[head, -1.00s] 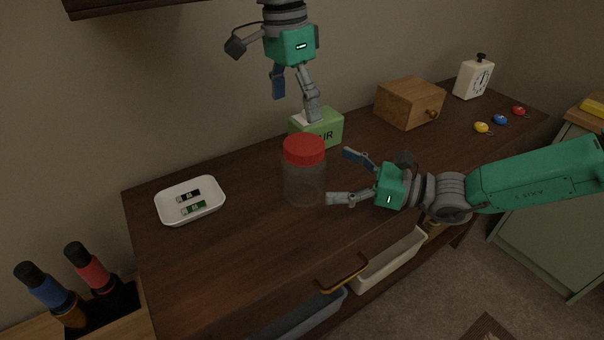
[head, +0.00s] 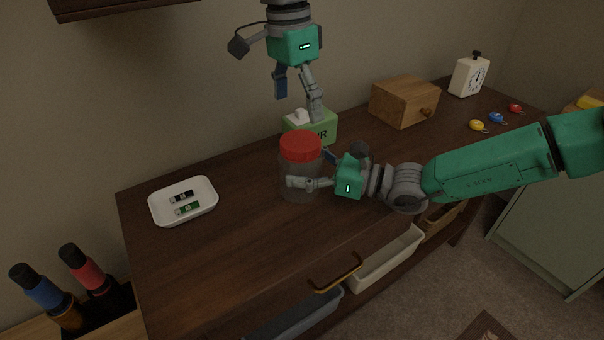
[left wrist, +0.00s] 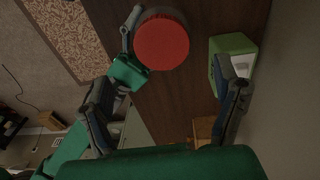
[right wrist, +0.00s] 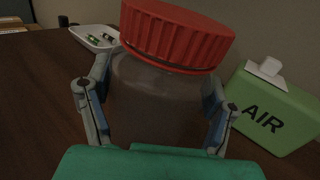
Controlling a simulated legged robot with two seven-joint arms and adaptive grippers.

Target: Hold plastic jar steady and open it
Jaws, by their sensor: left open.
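The clear plastic jar (head: 296,168) with a red lid (head: 301,146) stands upright on the dark wooden cabinet top. My right gripper (head: 309,169) is at the jar's body, below the lid, with one finger on each side. In the right wrist view the jar (right wrist: 155,105) fills the space between these spread fingers; firm contact cannot be made out. My left gripper (head: 299,107) is open and empty, pointing down above and behind the jar. In the left wrist view the red lid (left wrist: 162,42) lies ahead of the open fingers, apart from them.
A green AIR box (head: 325,127) stands close behind the jar. A white tray (head: 154,207) with two small sticks is at left. The cabinet top before the tray is clear.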

